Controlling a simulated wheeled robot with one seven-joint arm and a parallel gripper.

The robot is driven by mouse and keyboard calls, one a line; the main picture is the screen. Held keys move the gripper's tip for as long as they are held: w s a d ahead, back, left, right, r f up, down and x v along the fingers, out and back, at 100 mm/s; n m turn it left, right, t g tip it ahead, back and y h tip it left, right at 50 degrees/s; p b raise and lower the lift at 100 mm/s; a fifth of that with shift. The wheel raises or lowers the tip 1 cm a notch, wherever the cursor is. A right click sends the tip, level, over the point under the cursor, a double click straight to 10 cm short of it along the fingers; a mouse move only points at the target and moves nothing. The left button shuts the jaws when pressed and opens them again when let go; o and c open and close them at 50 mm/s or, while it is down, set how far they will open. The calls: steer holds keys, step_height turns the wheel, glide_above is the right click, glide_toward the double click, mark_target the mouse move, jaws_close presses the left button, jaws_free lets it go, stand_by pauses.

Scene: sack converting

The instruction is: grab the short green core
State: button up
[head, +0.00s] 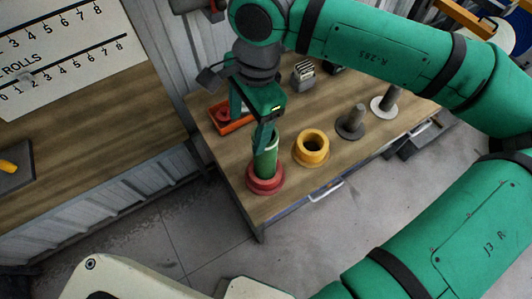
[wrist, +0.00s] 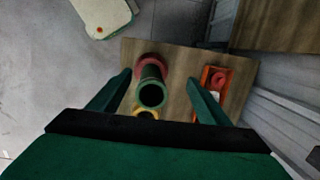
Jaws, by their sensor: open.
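The short green core (head: 266,163) is a hollow green tube standing upright on the table, its lower end inside or on a red flanged ring (head: 266,184). I cannot tell which. In the wrist view the green core (wrist: 152,94) shows its open round top, with the red ring (wrist: 150,60) around its base. My gripper (head: 248,128) is open above the core. In the wrist view the fingers of my gripper (wrist: 158,80) are spread, one on each side of the core, with visible gaps. One finger partly covers the core's top in the head view.
A yellow ring (head: 311,148) stands close to the right of the core. Two grey posts on round bases, a dark one (head: 351,122) and a pale-based one (head: 384,104), stand further right. An orange tray (head: 232,124) with a red ring lies behind. The table's front edge is near.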

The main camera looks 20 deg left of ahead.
steer(key=w+d+h, duration=0.1)
steer(key=w+d, duration=0.1)
steer(key=d, duration=0.1)
steer(key=t, duration=0.1)
glide_above(265, 159)
steer(key=w+a, duration=0.1)
steer(key=w, duration=0.2)
step_height(265, 159, down, 6)
steer(key=shift+h, duration=0.3)
steer(key=shift+s+f, duration=0.15)
steer(key=shift+f, duration=2.2)
jaws_close()
